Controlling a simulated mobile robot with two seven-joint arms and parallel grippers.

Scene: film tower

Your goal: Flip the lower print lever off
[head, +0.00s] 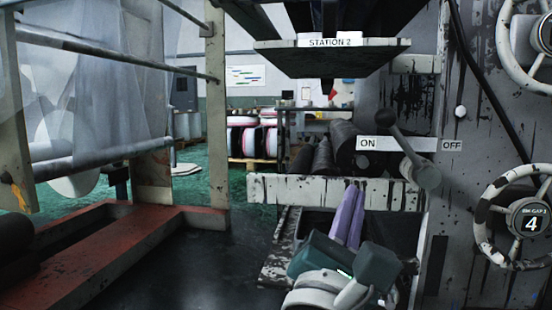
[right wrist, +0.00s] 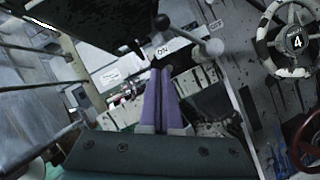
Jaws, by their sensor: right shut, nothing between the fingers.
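The lower print lever (head: 405,145) sits on the grey machine column below the STATION 2 shelf. Its dark ball knob leans up and left, above the ON label (head: 367,144); the OFF label (head: 452,146) is right of its rounded grey pivot. The lever also shows in the right wrist view (right wrist: 188,34), with the knob left of the pivot. My right gripper (head: 354,186) has its purple fingers together, pointing up, below and left of the lever and apart from it. Its fingers also show in the right wrist view (right wrist: 160,72). My left gripper is out of view.
The STATION 2 shelf (head: 332,43) overhangs above the lever. A paint-stained white crossbar (head: 330,190) runs behind my right fingers. A handwheel marked 4 (head: 530,222) stands at the right. Dark rollers (head: 343,147) lie behind the lever; a red frame (head: 110,250) is at left.

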